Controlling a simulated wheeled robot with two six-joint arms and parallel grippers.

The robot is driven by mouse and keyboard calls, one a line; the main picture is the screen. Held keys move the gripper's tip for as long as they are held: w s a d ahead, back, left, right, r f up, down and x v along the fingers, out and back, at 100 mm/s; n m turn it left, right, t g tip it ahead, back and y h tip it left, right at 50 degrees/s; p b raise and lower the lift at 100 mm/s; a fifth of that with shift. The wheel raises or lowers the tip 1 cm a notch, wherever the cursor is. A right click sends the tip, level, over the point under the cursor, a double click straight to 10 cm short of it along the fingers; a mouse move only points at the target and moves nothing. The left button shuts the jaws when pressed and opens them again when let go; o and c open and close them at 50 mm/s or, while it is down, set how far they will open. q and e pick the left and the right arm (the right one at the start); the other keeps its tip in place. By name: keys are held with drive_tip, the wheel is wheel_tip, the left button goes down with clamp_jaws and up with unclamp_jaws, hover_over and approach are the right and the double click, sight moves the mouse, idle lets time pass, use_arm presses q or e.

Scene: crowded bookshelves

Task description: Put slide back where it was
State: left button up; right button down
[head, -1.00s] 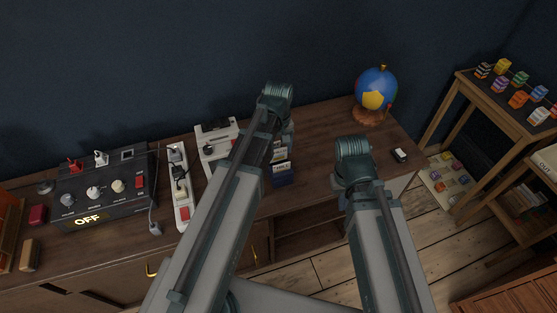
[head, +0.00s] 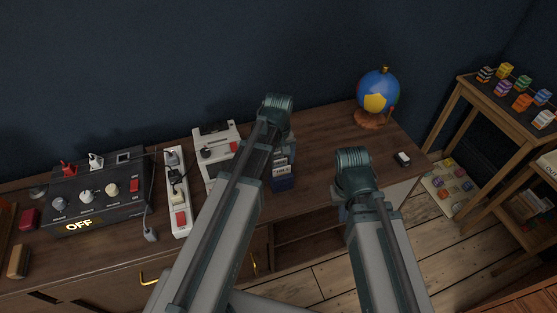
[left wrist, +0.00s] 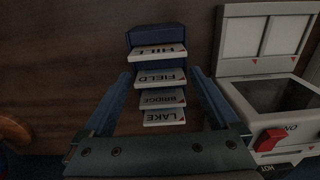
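Slides marked HILL (left wrist: 158,52), FIELD (left wrist: 160,77), BRIDGE (left wrist: 162,98) and LAKE (left wrist: 164,117) stand in a row at a dark blue slide box (left wrist: 155,36) in the left wrist view. The box shows in the head view (head: 283,183) on the desk, partly behind my left arm. My left gripper (left wrist: 160,76) is open, with one finger on each side of the slide row. I cannot tell whether either finger touches a slide. In the head view my left gripper is hidden behind its arm. My right gripper is not visible.
A pale device (left wrist: 275,95) with an open well and a red switch is beside the slides. A power strip (head: 179,190) and a black control box (head: 95,195) reading OFF are at left. A globe (head: 377,92) and small white object (head: 402,159) are at right.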

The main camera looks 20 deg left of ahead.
use_arm(q)
drive_tip(key=shift+r, duration=0.1)
wheel_tip(320, 180, up, 12)
drive_tip(key=p, duration=1.2)
drive_tip(key=s+d+m+y, duration=0.1)
drive_tip(key=s+d+m, duration=0.9)
drive_tip(key=s, duration=0.4)
drive_tip(key=shift+s+d+r+m, duration=0.15)
drive_tip(key=shift+d+m, duration=0.1)
drive_tip(key=shift+m, duration=0.05)
